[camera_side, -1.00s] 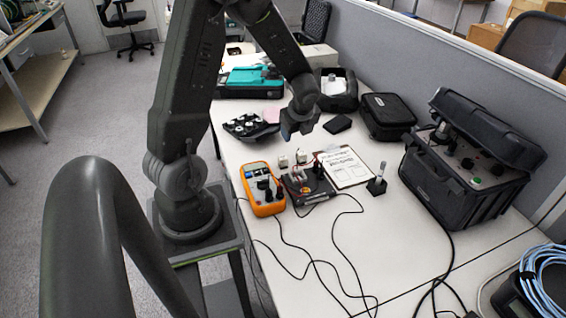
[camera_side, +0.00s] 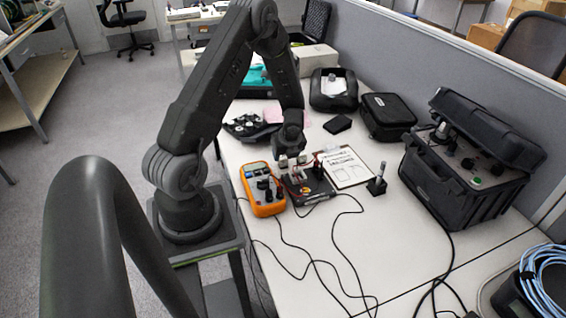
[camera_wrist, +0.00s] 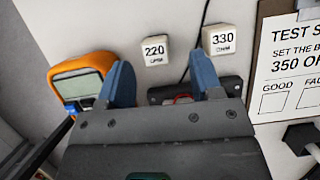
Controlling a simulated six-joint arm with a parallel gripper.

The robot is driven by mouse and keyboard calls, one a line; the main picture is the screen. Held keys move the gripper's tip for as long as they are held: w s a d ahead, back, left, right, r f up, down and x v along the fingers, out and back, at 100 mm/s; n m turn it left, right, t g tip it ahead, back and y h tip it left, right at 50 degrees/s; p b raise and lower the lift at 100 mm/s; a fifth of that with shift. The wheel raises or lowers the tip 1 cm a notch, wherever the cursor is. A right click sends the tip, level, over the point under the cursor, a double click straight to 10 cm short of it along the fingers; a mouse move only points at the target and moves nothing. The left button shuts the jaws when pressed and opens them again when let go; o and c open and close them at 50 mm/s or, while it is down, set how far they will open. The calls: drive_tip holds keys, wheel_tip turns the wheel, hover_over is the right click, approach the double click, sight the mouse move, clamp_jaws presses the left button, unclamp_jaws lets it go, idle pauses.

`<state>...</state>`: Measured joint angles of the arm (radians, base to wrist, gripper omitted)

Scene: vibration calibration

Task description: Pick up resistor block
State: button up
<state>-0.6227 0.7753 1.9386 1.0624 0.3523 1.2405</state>
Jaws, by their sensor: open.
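Two small white resistor blocks stand side by side on the table. In the wrist view one is marked 220 OHM (camera_wrist: 155,51) and the other 330 OHM (camera_wrist: 220,39). In the side view the left block (camera_side: 283,160) and the right block (camera_side: 301,159) are small, just below my gripper (camera_side: 290,151). In the wrist view my gripper (camera_wrist: 159,65) is open, with its two blue fingers apart and nothing between them. The 220 block appears just beyond the gap between the fingertips. The 330 block is to the right of the right fingertip.
The orange multimeter (camera_side: 263,190) is left of the blocks. A black circuit board (camera_side: 308,186) with wires lies in front of them. The clipboard (camera_side: 343,168) is to the right, beside a small black stand (camera_side: 377,185). Cables cross the front table. An open black case (camera_side: 465,165) stands far right.

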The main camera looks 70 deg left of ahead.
sight(283, 157)
drive_tip(key=x, duration=0.4)
drive_tip(key=shift+s, duration=0.25)
drive_tip(key=shift+c, duration=0.3)
drive_tip(key=c, duration=0.9)
drive_tip(key=shift+r, duration=0.2)
drive_tip(key=shift+c, duration=0.2)
